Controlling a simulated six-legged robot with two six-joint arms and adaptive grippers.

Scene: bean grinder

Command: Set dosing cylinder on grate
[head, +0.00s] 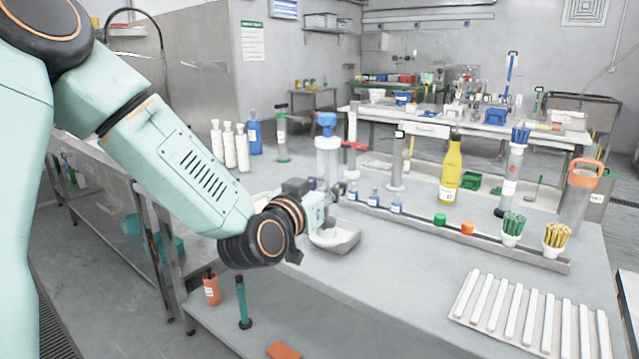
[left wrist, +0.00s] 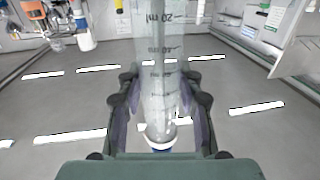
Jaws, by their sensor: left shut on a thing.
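The dosing cylinder (head: 327,158) is a clear tube with a blue top, upright above the bench in the head view. In the left wrist view the clear cylinder (left wrist: 160,65) shows printed ml marks and stands between my finger pads. My left gripper (head: 330,198) is shut on it, around its lower part; in the left wrist view the gripper (left wrist: 160,105) has a finger on each side. A white slatted rack, which looks like the grate (head: 530,318), lies flat at the bench's front right, well apart from the cylinder. My right gripper is not in view.
A grey dish (head: 336,239) sits below my left gripper. A low rail (head: 480,238) with small blue-capped bottles runs across the bench. A yellow bottle (head: 451,172) and an orange-handled cylinder (head: 580,195) stand behind it. The bench (head: 400,290) is clear left of the slatted rack.

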